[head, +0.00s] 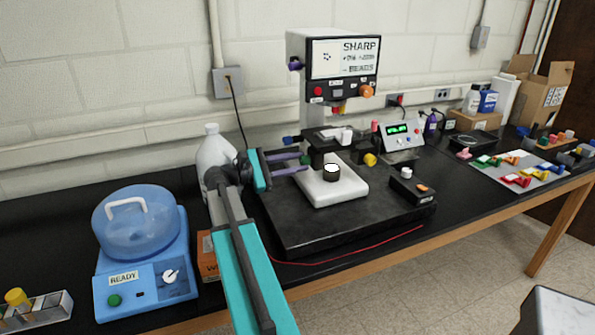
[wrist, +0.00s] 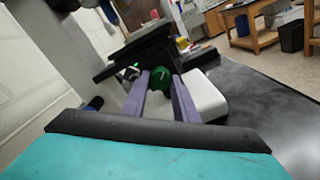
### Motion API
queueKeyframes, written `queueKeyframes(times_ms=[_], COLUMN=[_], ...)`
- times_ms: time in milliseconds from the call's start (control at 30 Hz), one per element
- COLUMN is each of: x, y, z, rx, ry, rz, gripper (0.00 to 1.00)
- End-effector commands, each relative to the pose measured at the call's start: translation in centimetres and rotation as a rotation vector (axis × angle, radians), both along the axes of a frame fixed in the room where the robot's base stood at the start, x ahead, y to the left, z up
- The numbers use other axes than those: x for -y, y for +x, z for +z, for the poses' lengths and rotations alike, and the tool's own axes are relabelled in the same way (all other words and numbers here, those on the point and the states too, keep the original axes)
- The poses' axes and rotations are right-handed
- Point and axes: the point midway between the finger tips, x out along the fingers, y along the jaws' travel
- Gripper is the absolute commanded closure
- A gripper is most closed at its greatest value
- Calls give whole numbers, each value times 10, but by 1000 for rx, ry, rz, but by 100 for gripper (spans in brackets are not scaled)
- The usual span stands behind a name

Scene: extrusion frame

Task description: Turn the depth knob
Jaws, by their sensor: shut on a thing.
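My gripper (head: 306,164) reaches in from the left of the machine. Its two purple fingers are closed around a green knob (wrist: 160,79) on the left side of the machine's stage. The knob shows between the fingertips in the wrist view, and its green edge also shows in the head view (head: 305,159). I cannot read a label that names it the depth knob. Other knobs on the machine are yellow (head: 370,159), orange (head: 366,91), purple (head: 296,64) and blue (head: 290,140).
The machine has a white head with a SHARP display (head: 345,58) and a black base (head: 300,235) carrying a white block (head: 345,190). A blue READY device (head: 145,275) and a white jug (head: 213,150) stand to the left. A red wire (head: 350,258) lies along the bench front.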

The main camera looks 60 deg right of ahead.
Motion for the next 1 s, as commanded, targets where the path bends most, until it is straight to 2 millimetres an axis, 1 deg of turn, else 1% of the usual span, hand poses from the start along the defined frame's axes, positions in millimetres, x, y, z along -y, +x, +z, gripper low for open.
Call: queueKeyframes(times_ms=[33, 200, 433, 633, 1000], x=[-2, -2, -2, -2, -2], y=[-1, -1, -1, -1, -2], z=[-6, -5, -4, -3, -2], rx=[36, 151, 259, 304, 312], ry=[-23, -107, -186, -218, -224], rz=[-5, -6, -8, -7, -8], gripper=[96, 96, 96, 96, 96])
